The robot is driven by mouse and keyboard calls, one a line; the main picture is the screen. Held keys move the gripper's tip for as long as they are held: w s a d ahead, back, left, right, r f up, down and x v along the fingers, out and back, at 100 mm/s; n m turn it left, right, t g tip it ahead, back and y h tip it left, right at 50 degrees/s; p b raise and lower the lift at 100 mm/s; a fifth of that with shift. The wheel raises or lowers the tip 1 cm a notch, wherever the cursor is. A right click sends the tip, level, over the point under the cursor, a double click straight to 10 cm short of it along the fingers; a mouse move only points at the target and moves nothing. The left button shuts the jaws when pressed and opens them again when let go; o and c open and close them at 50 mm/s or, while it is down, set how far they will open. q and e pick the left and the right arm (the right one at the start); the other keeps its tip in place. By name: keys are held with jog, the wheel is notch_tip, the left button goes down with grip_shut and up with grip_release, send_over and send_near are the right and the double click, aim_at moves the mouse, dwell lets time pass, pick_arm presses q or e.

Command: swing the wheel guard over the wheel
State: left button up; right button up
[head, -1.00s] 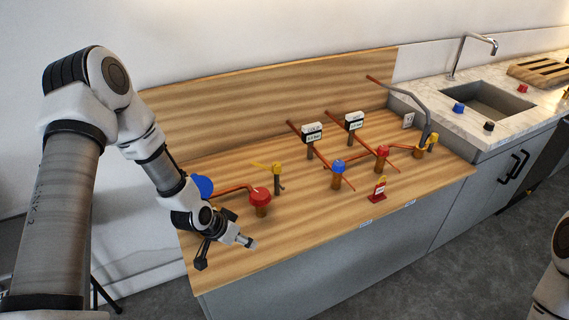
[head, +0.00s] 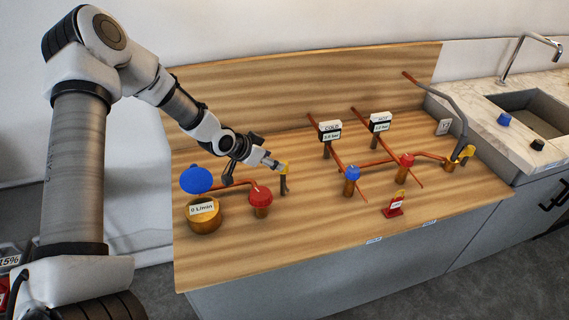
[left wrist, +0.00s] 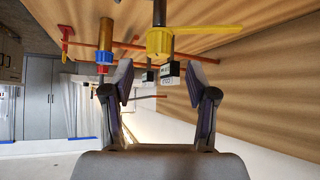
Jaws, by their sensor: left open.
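Nothing is labelled as the wheel or its guard, so I cannot tell which parts they are. A red round knob (head: 260,196) tops a brass valve on the wooden bench. A yellow lever (head: 284,167) sits on a dark post right of it and also shows in the left wrist view (left wrist: 160,42). A blue knob (head: 352,173) and another red knob (head: 406,160) top valves further right. My left gripper (head: 254,168) is open and empty at the yellow lever; its tip partly covers the lever. In the left wrist view the lever lies beyond the spread fingers (left wrist: 165,82). My right gripper is out of view.
A red tag (head: 395,207) stands near the front edge. The bench (head: 290,250) in front is bare.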

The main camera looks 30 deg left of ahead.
aim_at(285, 162)
pick_arm(q)
jog(key=x, duration=0.6)
jog(key=shift+w+d+p, duration=0.25)
jog(key=shift+p, duration=0.05)
jog(key=shift+s+a+r, duration=0.15)
jog(key=shift+s, duration=0.15)
jog(key=shift+s+r, duration=0.1)
jog(key=c, duration=0.3)
grip_shut()
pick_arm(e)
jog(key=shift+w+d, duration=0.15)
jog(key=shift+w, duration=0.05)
